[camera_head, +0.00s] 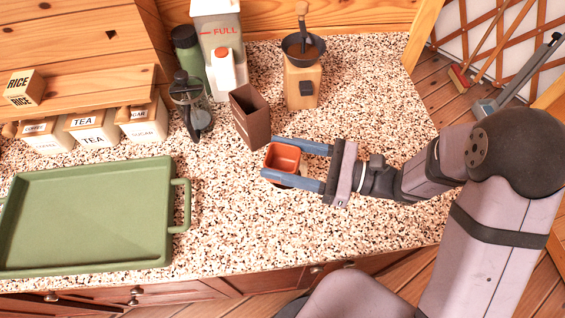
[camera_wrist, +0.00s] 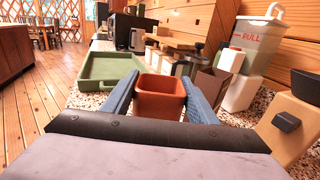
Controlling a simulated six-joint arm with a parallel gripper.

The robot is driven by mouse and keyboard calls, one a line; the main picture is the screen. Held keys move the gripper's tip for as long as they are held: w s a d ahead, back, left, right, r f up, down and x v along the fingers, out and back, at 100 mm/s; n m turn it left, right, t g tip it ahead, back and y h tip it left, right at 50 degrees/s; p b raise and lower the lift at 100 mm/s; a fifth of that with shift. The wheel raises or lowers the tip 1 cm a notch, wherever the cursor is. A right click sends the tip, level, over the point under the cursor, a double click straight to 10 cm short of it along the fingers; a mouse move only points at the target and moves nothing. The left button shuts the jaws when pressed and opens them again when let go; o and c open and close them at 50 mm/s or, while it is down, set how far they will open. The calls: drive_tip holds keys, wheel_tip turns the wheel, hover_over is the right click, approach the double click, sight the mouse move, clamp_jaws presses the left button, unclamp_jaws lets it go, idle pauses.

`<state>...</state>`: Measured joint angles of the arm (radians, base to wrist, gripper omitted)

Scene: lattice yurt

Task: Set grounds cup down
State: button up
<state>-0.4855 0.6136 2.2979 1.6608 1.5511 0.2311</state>
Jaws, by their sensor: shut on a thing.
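The grounds cup seems to be the small square orange-red cup (camera_head: 284,157), which also shows in the wrist view (camera_wrist: 160,97). My gripper (camera_head: 265,159) has its two blue fingers on either side of this cup and is shut on it. The cup is upright, with its open top facing up. It is over the right part of the speckled counter (camera_head: 340,226). I cannot tell whether its base touches the counter. A wooden coffee grinder (camera_head: 301,82) with a dark bowl and crank stands behind it.
A brown open box (camera_head: 250,116) stands close behind the cup. A green tray (camera_head: 181,205) lies to the left. A dark press pot (camera_head: 187,99), white containers (camera_head: 216,28) and labelled canisters (camera_head: 95,128) stand farther back. The counter between tray and cup is clear.

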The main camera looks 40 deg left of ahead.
drive_tip(key=shift+s+a+r, duration=0.15)
drive_tip(key=shift+s+r, duration=0.05)
drive_tip(key=shift+s, duration=0.2)
drive_tip(key=s+a+n+g+h+p, duration=0.2)
drive_tip(key=s+g+p, duration=0.15)
drive_tip(key=s, duration=0.85)
drive_tip(key=s+a+n+g+h+p, duration=0.2)
drive_tip(key=s+a+g+p, duration=0.15)
drive_tip(key=s, duration=0.75)
drive_tip(key=w+a+m+t+y, duration=0.2)
drive_tip(key=w+m+t, duration=0.2)
drive_tip(key=w+t, duration=0.3)
drive_tip(key=w+a+f+m+t+y, duration=0.1)
drive_tip(key=w+a+m+t+y, duration=0.2)
drive_tip(key=w+t, duration=0.4)
drive_tip(key=shift+w+m, duration=0.5)
drive_tip(key=shift+m, duration=0.3)
drive_tip(key=shift+f, duration=0.25)
wheel_tip(320, 180, down, 8)
drive_tip(key=b, duration=0.8)
drive_tip(key=shift+r, duration=0.15)
drive_tip(key=shift+f+b, duration=0.35)
